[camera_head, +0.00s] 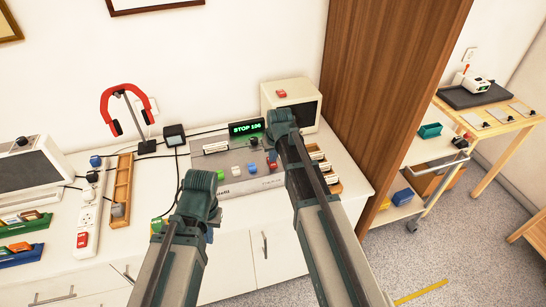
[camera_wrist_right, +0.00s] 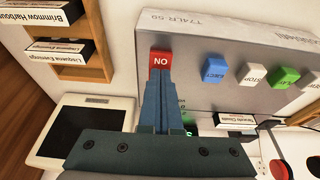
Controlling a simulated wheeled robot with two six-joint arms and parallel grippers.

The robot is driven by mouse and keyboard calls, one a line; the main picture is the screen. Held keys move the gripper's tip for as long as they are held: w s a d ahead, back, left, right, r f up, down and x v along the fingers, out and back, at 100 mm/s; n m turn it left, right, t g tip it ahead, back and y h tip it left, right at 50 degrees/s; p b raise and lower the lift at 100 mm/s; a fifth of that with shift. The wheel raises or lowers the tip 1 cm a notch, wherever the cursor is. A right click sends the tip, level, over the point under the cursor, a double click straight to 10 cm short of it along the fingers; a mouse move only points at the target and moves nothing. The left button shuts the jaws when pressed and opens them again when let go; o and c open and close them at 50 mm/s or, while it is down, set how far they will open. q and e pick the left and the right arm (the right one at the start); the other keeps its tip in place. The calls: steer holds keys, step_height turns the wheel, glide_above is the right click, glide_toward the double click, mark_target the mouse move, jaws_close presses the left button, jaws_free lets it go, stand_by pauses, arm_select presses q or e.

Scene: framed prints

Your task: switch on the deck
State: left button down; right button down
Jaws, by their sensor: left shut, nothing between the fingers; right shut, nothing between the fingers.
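The grey deck (camera_head: 235,165) stands on the white cabinet, with a row of buttons on its front part. A lit green display (camera_head: 246,128) behind it reads "STOP 106". In the right wrist view the deck (camera_wrist_right: 225,35) carries a red button (camera_wrist_right: 160,57) marked ON, beside blue, white and green ones. My right gripper (camera_wrist_right: 164,82) is shut and empty, its fingertips right at the red button's edge. I cannot tell whether they press it. In the head view the right arm partly covers the deck's right end. My left gripper (camera_head: 203,192) is shut and empty at the deck's front left.
Red headphones (camera_head: 127,100) hang on a stand at the back. A wooden tray (camera_head: 121,185) and a power strip (camera_head: 88,210) lie left of the deck. A beige monitor (camera_head: 292,98) stands behind right, before a brown wooden panel (camera_head: 385,85). Labelled cassettes (camera_wrist_right: 60,45) sit in a wooden rack.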

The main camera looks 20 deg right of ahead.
steer(key=shift+r+p, duration=0.5)
steer(key=shift+r, duration=0.1)
steer(key=s+p+v, duration=0.2)
steer(key=p+v, duration=0.9)
steer(key=v, duration=0.1)
steer(key=shift+s+f, duration=0.1)
steer(key=shift+f, duration=0.05)
steer(key=s+a+n+g, duration=0.1)
steer(key=s+a+g, duration=0.1)
steer(key=s+a, duration=0.4)
steer(key=s+a+f+n+g+h, duration=0.1)
steer(key=s+a+n, duration=0.1)
steer(key=s+a, duration=0.5)
steer(key=s, duration=0.6)
steer(key=shift+f+g+h+b, duration=0.3)
steer(key=shift+f+g, duration=0.05)
steer(key=shift+g, duration=0.05)
